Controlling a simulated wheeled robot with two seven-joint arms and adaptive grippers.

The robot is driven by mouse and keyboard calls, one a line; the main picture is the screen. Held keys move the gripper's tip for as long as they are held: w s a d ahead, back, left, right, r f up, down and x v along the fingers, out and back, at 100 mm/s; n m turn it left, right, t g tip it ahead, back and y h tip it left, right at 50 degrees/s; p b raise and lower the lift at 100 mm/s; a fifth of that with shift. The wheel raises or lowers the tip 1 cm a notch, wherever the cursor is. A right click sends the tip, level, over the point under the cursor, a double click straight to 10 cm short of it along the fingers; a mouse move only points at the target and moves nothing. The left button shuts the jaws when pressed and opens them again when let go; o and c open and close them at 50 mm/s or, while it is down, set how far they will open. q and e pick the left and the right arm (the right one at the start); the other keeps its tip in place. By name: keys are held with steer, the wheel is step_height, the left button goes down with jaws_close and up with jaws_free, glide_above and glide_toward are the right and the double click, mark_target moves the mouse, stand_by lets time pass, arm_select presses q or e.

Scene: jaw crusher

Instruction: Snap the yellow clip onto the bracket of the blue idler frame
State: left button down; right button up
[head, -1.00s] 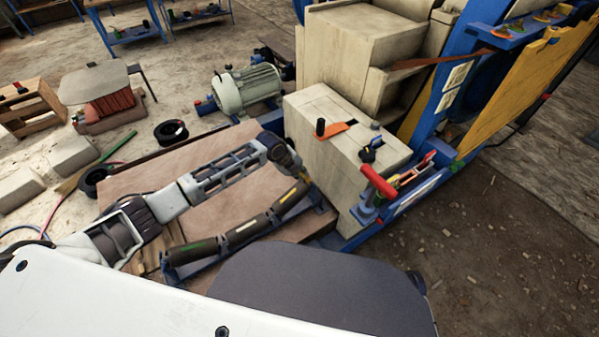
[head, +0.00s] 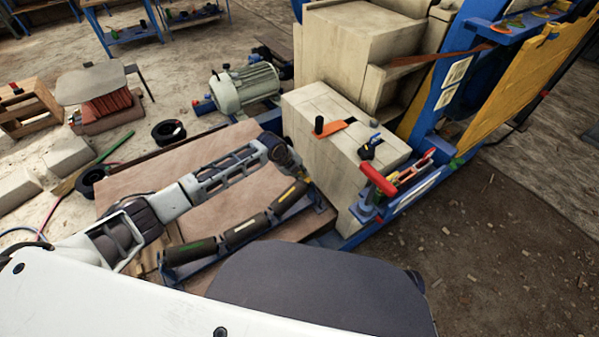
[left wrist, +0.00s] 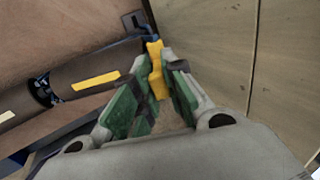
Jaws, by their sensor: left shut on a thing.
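My left gripper (head: 298,172) reaches over the wooden board to the far end of the blue idler frame (head: 205,268), beside the beige block. In the left wrist view its green-padded fingers (left wrist: 158,74) are shut on the yellow clip (left wrist: 156,68). The clip sticks out past the fingertips, close to a blue part at the roller's end (left wrist: 150,43). I cannot tell whether the clip touches the bracket. In the head view the clip is too small to make out. My right gripper is not in view.
Dark rollers (head: 243,232) with coloured bands lie along the frame. The beige block (head: 330,140) stands close on the right, with a red-handled tool (head: 378,180) at its near corner. A grey motor (head: 245,88) is behind. Bare ground lies at right.

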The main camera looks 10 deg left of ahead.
arm_select(q)
steer(key=shift+w+d+f, duration=0.15)
steer(key=shift+f, duration=0.2)
steer(key=shift+p+v, duration=0.95)
steer(key=shift+v, duration=0.1)
stand_by(0.4)
steer(key=shift+p, duration=0.55)
stand_by(2.1)
steer(key=shift+b+x, duration=0.85)
steer(key=shift+x, duration=0.15)
stand_by(0.6)
steer(key=c, duration=1.4)
jaws_free()
steer(key=shift+r, duration=0.1)
steer(key=shift+v, duration=5.85)
